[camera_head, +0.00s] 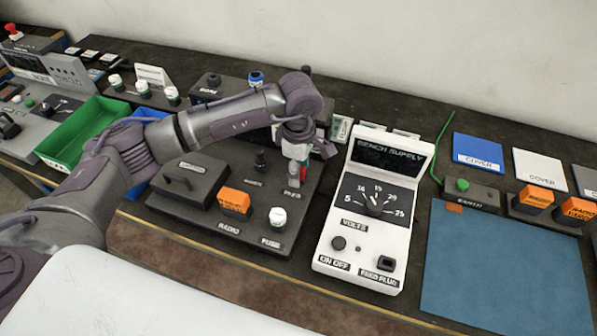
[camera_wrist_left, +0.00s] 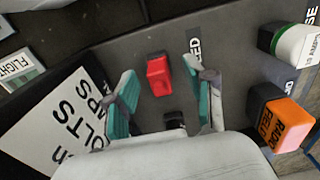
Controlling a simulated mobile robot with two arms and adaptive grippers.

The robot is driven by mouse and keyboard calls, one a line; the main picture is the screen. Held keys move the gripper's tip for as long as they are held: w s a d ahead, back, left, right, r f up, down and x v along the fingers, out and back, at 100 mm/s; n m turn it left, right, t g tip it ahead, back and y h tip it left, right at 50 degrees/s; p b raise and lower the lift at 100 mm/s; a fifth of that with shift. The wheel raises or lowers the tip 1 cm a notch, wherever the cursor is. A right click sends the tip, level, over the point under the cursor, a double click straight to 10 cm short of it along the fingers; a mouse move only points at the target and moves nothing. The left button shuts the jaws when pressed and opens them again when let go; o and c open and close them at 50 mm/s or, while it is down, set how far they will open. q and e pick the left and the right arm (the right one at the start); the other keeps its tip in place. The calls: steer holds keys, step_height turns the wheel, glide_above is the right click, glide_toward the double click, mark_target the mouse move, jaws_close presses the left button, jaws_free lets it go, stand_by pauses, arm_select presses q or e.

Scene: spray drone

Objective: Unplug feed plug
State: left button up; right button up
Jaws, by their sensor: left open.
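A small red plug (camera_wrist_left: 159,75) stands on the dark grey radio board (camera_head: 245,165), beside a partly covered label ending in "EED". In the head view the plug shows only as a bit of red (camera_head: 303,173) behind my left gripper (camera_head: 297,172). My left gripper points down over the board. In the left wrist view its teal fingers (camera_wrist_left: 160,78) are open, one on each side of the plug, with gaps between. I cannot tell how far above the board the fingertips are. My right gripper is not in view.
A white bench supply (camera_head: 362,215) with a feed plug label stands right of the board. The board carries an orange block (camera_head: 234,202) and a white-topped fuse (camera_head: 278,217). A green tray (camera_head: 95,130) lies left, a blue mat (camera_head: 505,265) right.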

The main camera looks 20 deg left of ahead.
arm_select(q)
steer(key=shift+b, duration=0.3)
jaws_close()
stand_by(0.5)
steer(key=shift+r, duration=0.2)
steer(key=shift+r+p, duration=1.2)
steer(key=shift+r, duration=1.6)
